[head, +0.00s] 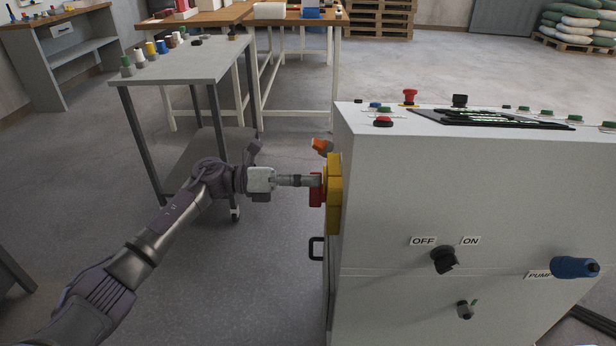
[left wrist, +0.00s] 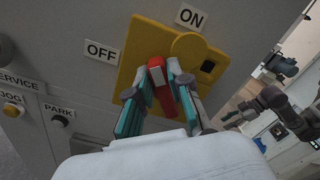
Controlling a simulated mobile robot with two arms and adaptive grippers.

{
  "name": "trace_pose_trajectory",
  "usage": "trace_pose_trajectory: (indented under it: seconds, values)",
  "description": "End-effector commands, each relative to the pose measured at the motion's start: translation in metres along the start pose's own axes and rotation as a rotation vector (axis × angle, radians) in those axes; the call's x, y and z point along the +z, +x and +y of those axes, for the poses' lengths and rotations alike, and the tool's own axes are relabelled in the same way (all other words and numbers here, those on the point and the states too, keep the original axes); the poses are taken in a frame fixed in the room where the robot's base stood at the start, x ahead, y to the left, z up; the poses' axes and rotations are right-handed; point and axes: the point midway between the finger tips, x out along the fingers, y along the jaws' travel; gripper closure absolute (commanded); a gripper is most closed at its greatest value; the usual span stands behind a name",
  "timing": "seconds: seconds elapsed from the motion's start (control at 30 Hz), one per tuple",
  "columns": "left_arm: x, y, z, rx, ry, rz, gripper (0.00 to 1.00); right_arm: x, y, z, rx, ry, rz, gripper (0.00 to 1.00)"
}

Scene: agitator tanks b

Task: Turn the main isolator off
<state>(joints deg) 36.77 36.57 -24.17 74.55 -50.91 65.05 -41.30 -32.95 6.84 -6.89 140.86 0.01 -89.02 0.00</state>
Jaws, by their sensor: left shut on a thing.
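The main isolator has a yellow plate (head: 335,192) on the left side face of the grey cabinet and a red handle (head: 316,190). In the left wrist view the yellow plate (left wrist: 140,38) has an OFF label (left wrist: 101,51) on its left and an ON label (left wrist: 190,17) above it. My left gripper (head: 300,181) is at the isolator. In the left wrist view its teal-padded fingers (left wrist: 160,95) are shut around the red handle (left wrist: 157,75), whose lower part is between them. A dark arm, probably my right one, shows at the right there; its gripper is unclear.
The cabinet (head: 440,180) has a black OFF/ON knob (head: 444,260) and blue PUMP knob (head: 574,267) on its front. JOG (left wrist: 12,110) and PARK (left wrist: 60,120) controls sit near the isolator. A grey side table (head: 185,62) stands behind my left arm. Floor between is clear.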

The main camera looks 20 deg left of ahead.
Motion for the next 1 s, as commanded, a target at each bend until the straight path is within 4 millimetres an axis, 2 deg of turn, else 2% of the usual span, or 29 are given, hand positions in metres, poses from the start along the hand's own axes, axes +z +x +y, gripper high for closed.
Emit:
trace_pose_trajectory:
  seconds: [0.03,0.37,0.6,1.0]
  values:
    - [0.001,0.000,0.000,0.001,-0.045,0.002,1.00,0.002,0.014,-0.001,-0.002,0.000,-0.019,0.60]
    - [0.000,0.000,0.008,0.001,-0.358,0.002,1.00,0.009,0.066,-0.003,-0.007,-0.004,-0.048,0.60]
    - [-0.003,0.000,0.013,0.000,-0.579,0.002,1.00,0.022,0.103,-0.005,-0.010,-0.008,-0.069,0.60]
    - [-0.009,0.000,0.018,0.000,-0.840,0.003,1.00,0.044,0.144,-0.008,-0.014,-0.012,-0.091,0.60]
